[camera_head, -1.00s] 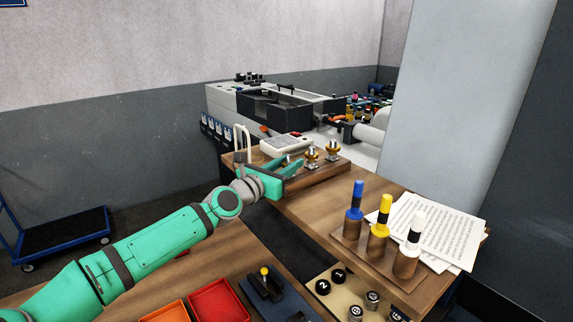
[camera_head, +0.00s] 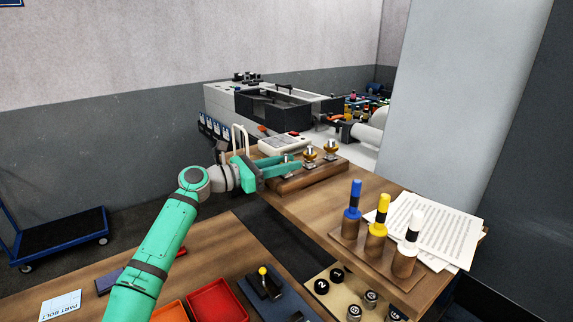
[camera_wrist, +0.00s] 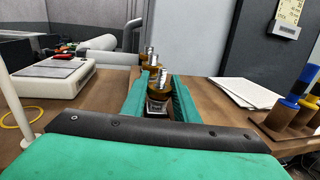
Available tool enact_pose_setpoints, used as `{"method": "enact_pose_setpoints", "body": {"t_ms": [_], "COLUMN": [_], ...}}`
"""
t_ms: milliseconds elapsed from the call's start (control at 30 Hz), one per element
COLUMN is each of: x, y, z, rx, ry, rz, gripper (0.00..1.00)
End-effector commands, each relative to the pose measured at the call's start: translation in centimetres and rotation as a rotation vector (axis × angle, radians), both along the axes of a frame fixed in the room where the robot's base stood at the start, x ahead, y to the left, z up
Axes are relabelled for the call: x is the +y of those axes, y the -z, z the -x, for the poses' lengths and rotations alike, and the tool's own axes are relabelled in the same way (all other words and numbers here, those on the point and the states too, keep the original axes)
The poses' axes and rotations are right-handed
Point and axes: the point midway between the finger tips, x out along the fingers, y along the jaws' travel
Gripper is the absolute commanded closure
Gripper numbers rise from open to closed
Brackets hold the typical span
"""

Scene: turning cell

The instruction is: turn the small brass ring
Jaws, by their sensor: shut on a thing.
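In the head view, a row of fittings with brass rings stands on a raised wooden block (camera_head: 312,178). Two brass rings show clearly, one in the middle (camera_head: 310,154) and one at the right (camera_head: 330,151). My gripper (camera_head: 291,167) is at the left end of the row, its fingers reaching level over the block. In the wrist view, its two green fingers (camera_wrist: 157,101) stand on either side of the nearest fitting, a brass ring (camera_wrist: 158,92) with a silver stud above and a small label below. The gripper is shut on this ring. The fingers partly hide its sides. Other fittings stand behind it.
Blue, yellow and white-topped pegs (camera_head: 376,230) and paper sheets (camera_head: 432,226) lie to the right. Red and orange trays (camera_head: 218,302) are in front.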

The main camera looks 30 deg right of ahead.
Motion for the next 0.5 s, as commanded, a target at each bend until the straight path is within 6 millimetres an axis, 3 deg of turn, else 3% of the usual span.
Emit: {"method": "enact_pose_setpoints", "body": {"t_ms": [500], "x": [-0.25], "y": [-0.16], "z": [0.09], "rx": [0.0], "ry": [0.177], "rz": [0.001], "gripper": [0.95]}}
